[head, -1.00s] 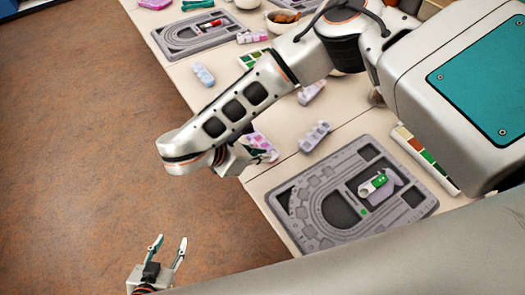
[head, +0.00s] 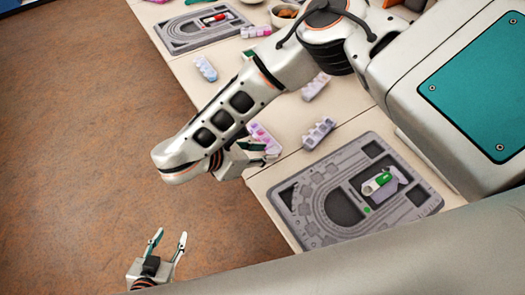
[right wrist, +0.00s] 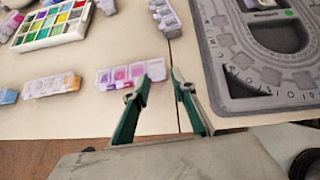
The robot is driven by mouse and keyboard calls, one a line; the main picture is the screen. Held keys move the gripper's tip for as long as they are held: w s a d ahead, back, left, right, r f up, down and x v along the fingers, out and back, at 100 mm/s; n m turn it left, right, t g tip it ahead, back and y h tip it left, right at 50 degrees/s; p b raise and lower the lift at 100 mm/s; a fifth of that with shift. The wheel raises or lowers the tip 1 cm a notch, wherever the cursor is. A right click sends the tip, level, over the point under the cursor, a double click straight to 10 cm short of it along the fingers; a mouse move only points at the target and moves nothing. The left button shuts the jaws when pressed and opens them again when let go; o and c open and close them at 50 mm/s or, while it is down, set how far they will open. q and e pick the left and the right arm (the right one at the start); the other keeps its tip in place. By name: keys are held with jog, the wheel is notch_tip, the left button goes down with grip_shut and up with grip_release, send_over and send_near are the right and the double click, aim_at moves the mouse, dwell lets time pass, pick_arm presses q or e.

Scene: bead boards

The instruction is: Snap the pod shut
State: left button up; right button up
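Several small compartment pods lie on the table; I cannot tell which is the task's pod. A pink-and-purple pod (right wrist: 130,74) lies just ahead of my right gripper (right wrist: 160,79), which is open and empty, its tips near the pod's right end. In the head view this pod (head: 262,136) is partly hidden by that gripper. On the near bead board (head: 302,228) sits a pale lilac piece (head: 394,181) with a green-and-white part (head: 378,182) on it; its catch is too small to make out. My left gripper (head: 168,238) is open and empty over the floor.
A grey-lilac pod (head: 319,133), another pod (head: 316,86) and a light-blue pod (head: 206,68) lie on the table (head: 258,182). A second bead board (head: 166,37) is farther back. A colour-filled compartment box (right wrist: 50,24) stands at upper left. Open floor lies left of the table.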

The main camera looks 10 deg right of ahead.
jog(key=shift+r, duration=0.15)
notch_tip(320, 180, up, 10)
dwell(0.6)
dwell(0.4)
